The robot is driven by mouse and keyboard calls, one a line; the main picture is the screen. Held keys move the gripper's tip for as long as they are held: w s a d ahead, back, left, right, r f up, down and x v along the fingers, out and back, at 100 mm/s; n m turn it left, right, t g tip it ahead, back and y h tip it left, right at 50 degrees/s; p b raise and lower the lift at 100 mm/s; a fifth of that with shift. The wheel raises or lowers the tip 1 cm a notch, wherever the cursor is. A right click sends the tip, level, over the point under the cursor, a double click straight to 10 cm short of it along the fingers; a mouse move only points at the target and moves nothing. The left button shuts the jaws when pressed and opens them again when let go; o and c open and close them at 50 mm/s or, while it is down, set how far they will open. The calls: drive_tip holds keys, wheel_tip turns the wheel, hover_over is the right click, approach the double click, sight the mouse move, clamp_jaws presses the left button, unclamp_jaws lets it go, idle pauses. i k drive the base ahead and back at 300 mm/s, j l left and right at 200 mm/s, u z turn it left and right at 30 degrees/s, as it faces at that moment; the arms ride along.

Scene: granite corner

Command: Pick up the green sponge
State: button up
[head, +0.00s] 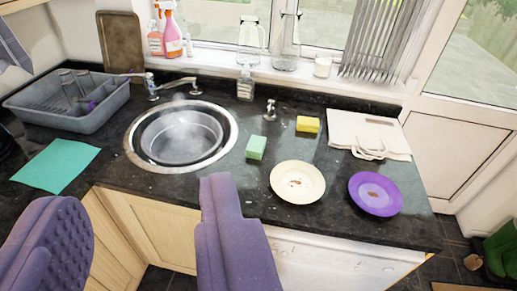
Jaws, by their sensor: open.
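The green sponge (256,147) is a small block standing on the dark granite worktop (225,182), just right of the round sink. It is fully in view in the head view, with nothing touching it. My gripper (150,220) shows as two purple padded fingers at the bottom, set wide apart. It is open and empty, in front of the worktop and nearer to me than the sponge. The right finger's tip is below and left of the sponge in the picture.
A sink (136,155) with a steaming basin lies left of the sponge. A cream plate (298,164), purple plate (376,180) and yellow sponge (308,125) are to the right. A soap bottle (245,84) and tap (178,83) stand behind. A teal cloth (56,165) lies left.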

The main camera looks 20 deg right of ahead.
sight(255, 148)
drive_tip(key=i+j+z, duration=0.15)
drive_tip(key=i+z, duration=0.15)
drive_tip(key=i, duration=0.3)
drive_tip(key=i+j+z, duration=0.25)
drive_tip(key=i, duration=0.3)
drive_tip(key=i+j+z, duration=0.3)
drive_tip(key=i, duration=0.25)
drive_tip(key=j, duration=0.1)
